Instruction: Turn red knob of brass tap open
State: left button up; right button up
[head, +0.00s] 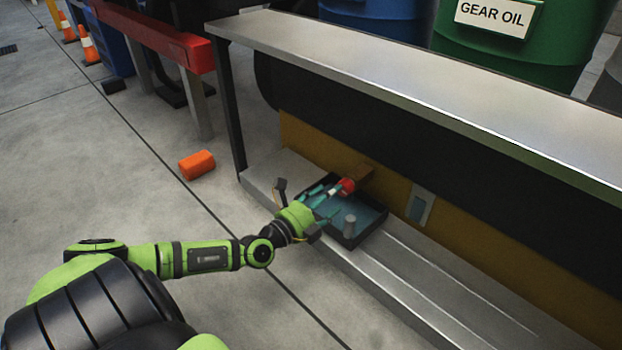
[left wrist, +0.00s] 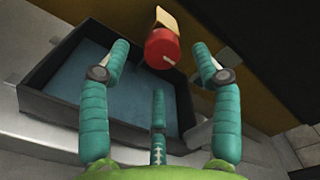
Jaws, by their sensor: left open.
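The red knob (head: 347,186) is on the brass tap (head: 357,174), which sticks out from the yellow-brown panel above a dark tray. In the left wrist view the red knob (left wrist: 162,49) shows a pale line on its face, and the brass part (left wrist: 165,18) is behind it. My left gripper (head: 328,194) reaches over the tray, with its teal fingers pointing at the knob. In the left wrist view the gripper (left wrist: 160,70) is open, its fingers spread on both sides of and below the knob. No clear contact shows. My right gripper is not in view.
The dark tray (head: 372,226) with a bluish bottom sits on the metal ledge (head: 430,285) under the tap. A metal shelf (head: 420,92) overhangs the ledge. An orange block (head: 197,165) lies on the floor.

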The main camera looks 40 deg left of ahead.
pick_arm(q)
jog(key=s, duration=0.6)
jog(key=shift+s+a, duration=0.3)
